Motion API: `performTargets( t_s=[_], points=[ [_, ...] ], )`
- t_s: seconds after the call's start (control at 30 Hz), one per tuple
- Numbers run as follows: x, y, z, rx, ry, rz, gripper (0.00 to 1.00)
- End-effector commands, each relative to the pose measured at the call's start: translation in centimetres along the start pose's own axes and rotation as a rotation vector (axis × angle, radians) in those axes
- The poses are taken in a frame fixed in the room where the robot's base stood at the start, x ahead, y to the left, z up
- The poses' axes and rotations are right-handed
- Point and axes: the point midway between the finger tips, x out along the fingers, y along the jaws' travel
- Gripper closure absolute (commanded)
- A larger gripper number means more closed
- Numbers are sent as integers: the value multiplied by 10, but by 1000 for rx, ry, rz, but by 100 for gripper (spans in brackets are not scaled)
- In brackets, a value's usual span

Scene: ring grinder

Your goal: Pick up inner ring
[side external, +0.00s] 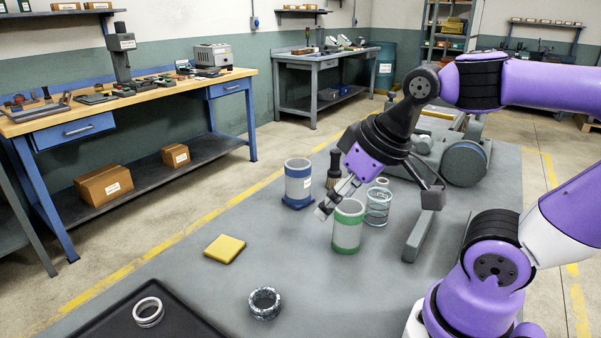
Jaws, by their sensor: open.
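My gripper (331,205) is open, angled down and to the left beside the upper left rim of a pale cylinder with green bands (348,226). I cannot tell whether the fingers touch it, and I see nothing held. Several rings are in view, and I cannot tell which is the inner ring. A bright silver ring (149,312) lies in the black tray (192,328) at the lower left. A dark mottled ring (264,303) sits on the grey table to the right of the tray. A small pale ring (383,181) is near the top of the clear ribbed cylinder (378,207).
A pale cylinder with blue bands (298,183) and a dark brush (334,170) stand behind my gripper. A yellow pad (225,249) lies left of centre. A long grey block (418,237) lies to the right, with a machine (463,163) behind it. The table between pad and dark ring is clear.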

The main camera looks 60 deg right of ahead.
Motion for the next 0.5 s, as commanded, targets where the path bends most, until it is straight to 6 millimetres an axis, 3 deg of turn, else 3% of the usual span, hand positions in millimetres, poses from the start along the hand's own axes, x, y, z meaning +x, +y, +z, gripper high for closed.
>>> performTargets(
  t_s=[0.17,0.33,0.5],
  points=[
    [11,52,-38,207,-29,102,21],
    [37,156,-67,507,-56,245,21],
    [64,264,-50,769,-76,366,21]
  ],
)
